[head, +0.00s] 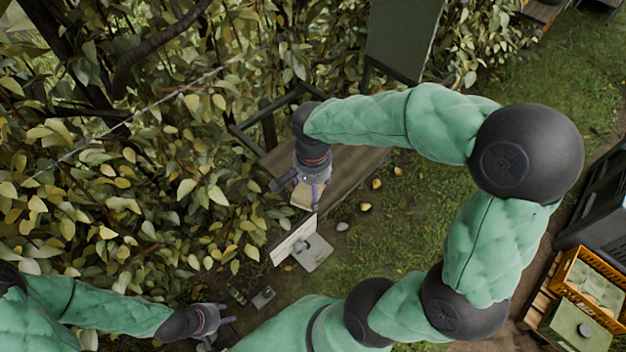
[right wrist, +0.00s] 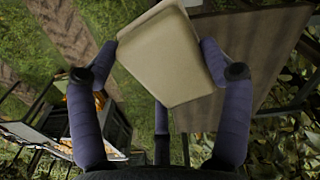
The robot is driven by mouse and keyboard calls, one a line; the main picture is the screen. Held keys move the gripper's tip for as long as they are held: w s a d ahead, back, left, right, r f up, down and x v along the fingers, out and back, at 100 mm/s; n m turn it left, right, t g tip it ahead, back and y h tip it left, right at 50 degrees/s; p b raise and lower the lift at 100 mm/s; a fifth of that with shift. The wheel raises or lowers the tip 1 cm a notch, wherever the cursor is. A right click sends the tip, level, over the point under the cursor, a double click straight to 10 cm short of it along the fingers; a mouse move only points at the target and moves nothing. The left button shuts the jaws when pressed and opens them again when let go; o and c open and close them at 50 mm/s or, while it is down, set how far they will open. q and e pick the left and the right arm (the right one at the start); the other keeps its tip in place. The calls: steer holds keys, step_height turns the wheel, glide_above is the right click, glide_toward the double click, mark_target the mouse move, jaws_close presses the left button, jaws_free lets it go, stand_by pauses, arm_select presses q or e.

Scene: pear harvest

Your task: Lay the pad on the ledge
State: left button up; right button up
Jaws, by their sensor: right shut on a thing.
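A cream, flat, block-like pad (right wrist: 168,60) is held between the fingers of my right gripper (right wrist: 168,72) in the right wrist view. In the head view the pad (head: 301,197) shows partly below my right gripper (head: 312,190), which is shut on it. A brown wooden surface (head: 350,172), which looks like the ledge, lies beside and behind the gripper. It also shows behind the pad in the right wrist view (right wrist: 250,50). I cannot tell the height between pad and wood. My left gripper (head: 222,326) is at the lower left, its fingers apart and empty.
A pale upright strip (head: 293,239) and a grey plate (head: 315,253) stand just below the right gripper. Dense leafy branches (head: 150,190) fill the left. An orange crate (head: 590,285) stands at the right. Open grass (head: 560,75) lies at the upper right.

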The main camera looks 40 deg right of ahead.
steer(key=w+d+f, duration=0.4)
steer(key=w+f, duration=0.1)
steer(key=w+d+f, duration=0.2)
steer(key=f, duration=0.1)
steer(key=shift+w, duration=0.4)
steer(key=shift+w+d+f, duration=0.1)
steer(key=shift+d+f, duration=0.05)
steer(key=shift+f, duration=0.05)
steer(key=shift+f+p, duration=0.4)
steer(key=shift+f, duration=1.1)
steer(key=shift+f, duration=0.1)
steer(key=o, duration=1)
steer(key=shift+c, duration=0.2)
